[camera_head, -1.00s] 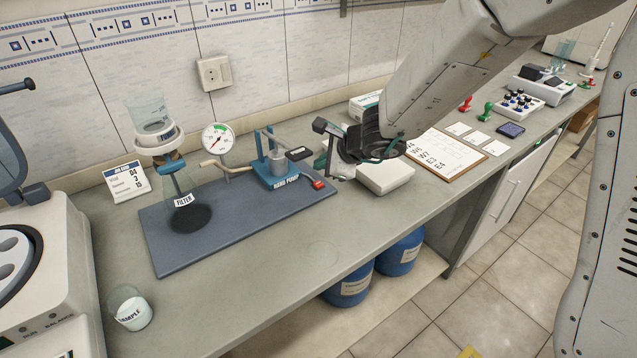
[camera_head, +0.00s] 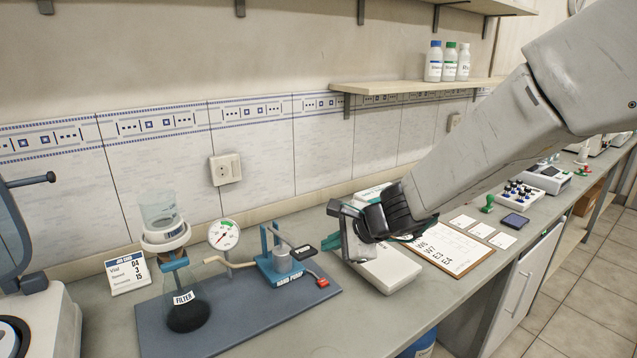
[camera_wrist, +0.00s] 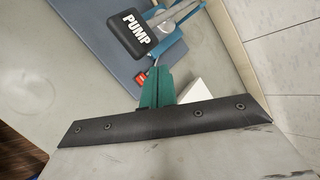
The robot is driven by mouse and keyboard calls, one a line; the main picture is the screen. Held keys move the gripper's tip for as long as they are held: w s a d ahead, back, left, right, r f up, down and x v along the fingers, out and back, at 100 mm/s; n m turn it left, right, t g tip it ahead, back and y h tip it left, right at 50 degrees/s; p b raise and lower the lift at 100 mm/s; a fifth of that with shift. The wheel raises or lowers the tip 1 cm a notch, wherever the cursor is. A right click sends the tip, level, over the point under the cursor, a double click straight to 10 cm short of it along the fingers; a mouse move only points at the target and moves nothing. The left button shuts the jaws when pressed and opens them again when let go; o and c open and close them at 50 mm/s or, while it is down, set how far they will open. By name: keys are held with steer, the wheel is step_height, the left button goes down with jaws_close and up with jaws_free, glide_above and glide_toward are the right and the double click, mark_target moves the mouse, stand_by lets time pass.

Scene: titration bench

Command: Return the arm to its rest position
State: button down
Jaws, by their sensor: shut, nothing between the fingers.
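My gripper (camera_head: 342,228) is in the middle of the head view, at the end of my arm that comes in from the upper right. It is shut and empty. It hangs above the bench, to the right of the blue hand pump (camera_head: 280,262) and in front of a white box-like device (camera_head: 388,272), part of which it hides. In the wrist view, green parts of my gripper (camera_wrist: 158,88) show near the middle, with the pump's black handle label "PUMP" (camera_wrist: 131,35) beyond them. The pump handle is apart from my gripper.
A filter flask (camera_head: 187,305) with a funnel (camera_head: 165,233) and a gauge (camera_head: 223,235) stand on the dark blue mat (camera_head: 245,325). A clipboard (camera_head: 455,248) lies to the right. A shelf with bottles (camera_head: 433,62) hangs above. The bench front is clear.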

steer(key=s+d+r+n+g, duration=0.1)
steer(key=s+d+r+n, duration=0.25)
steer(key=s, duration=0.35)
steer(key=s+d+r+n+g, duration=0.2)
steer(key=s+d+r+n, duration=0.1)
steer(key=s+r+n, duration=0.3)
steer(key=s+d+f+n+g+h, duration=0.1)
steer(key=s+d+n+h, duration=0.4)
steer(key=s+d, duration=1.2)
steer(key=shift+s+f+g+h, duration=0.25)
steer(key=shift+s+g+h, duration=0.15)
steer(key=shift+s+h, duration=0.6)
steer(key=shift+w+n, duration=0.2)
steer(key=shift+n, duration=0.05)
